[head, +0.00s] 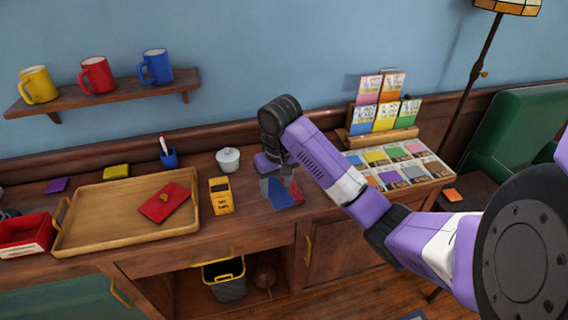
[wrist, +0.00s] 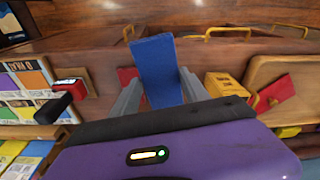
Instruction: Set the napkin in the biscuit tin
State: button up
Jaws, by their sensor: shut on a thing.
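My gripper (wrist: 161,95) is shut on a flat blue rectangular piece (wrist: 157,62), which looks like the napkin. In the head view the blue piece (head: 279,194) hangs below the fingers, over the right part of the wooden counter. A red thing (wrist: 127,78) shows behind it and is mostly hidden; I cannot tell what it is. No container is plainly marked as the biscuit tin. A yellow box (head: 221,196) with dark lettering stands just left of my gripper, and an open red box (head: 24,237) with a pale label is at the far left.
A wooden tray (head: 90,237) with a flat red item (head: 166,203) fills the counter's left half. A white lidded pot (head: 228,159) and a blue cup (head: 169,158) stand behind. A card rack (head: 374,134) is at the right. A bin (head: 225,283) sits in the open shelf below.

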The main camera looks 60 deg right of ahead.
jog(key=a+f+n, duration=0.3)
jog(key=a+f, duration=1.1)
jog(key=a, duration=0.2)
jog(key=a+f+n, duration=0.4)
jog(key=a+f, duration=0.9)
jog(key=a, duration=0.4)
jog(key=shift+f+n+y, duration=0.3)
jog(key=shift+f+y, duration=0.1)
